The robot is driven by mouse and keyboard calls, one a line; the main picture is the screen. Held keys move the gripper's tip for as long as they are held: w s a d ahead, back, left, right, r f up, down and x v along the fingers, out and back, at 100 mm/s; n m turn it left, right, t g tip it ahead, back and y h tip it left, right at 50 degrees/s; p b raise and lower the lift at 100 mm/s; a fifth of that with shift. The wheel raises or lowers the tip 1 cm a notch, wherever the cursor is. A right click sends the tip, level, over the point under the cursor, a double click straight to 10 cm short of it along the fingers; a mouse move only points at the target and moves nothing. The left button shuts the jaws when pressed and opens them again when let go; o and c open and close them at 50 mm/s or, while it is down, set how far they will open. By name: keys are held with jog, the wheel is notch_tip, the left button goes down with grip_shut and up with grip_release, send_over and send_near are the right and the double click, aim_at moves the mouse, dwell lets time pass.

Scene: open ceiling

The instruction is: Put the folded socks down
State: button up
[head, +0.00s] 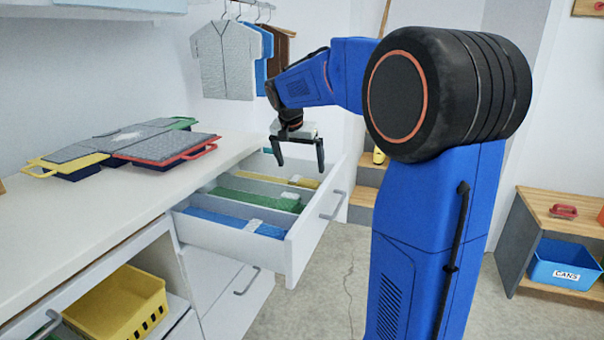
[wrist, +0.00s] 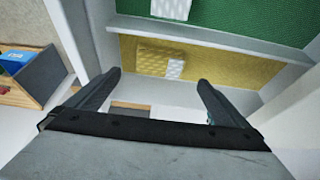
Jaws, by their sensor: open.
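My gripper (head: 300,163) is open and empty, pointing down over the far part of an open white drawer (head: 300,245). In the wrist view its two fingers (wrist: 159,80) are spread wide with nothing between them. A yellow knitted bundle with a white label, apparently the folded socks (wrist: 150,57), lies in the yellow-lined compartment, just beyond the fingertips in that view. In the head view the yellow compartment (head: 315,184) shows only partly, with a white patch in it. I cannot tell whether the fingers touch the bundle.
Drawer dividers separate green (head: 250,194) and blue (head: 225,220) compartments, each with a white patch. The counter (head: 75,220) holds grey boards with coloured handles (head: 140,142). Shirts (head: 225,60) hang behind. A yellow basket (head: 120,303) sits below; a blue CANS bin (head: 562,264) stands right.

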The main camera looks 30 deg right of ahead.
jog(key=shift+v, duration=1.4)
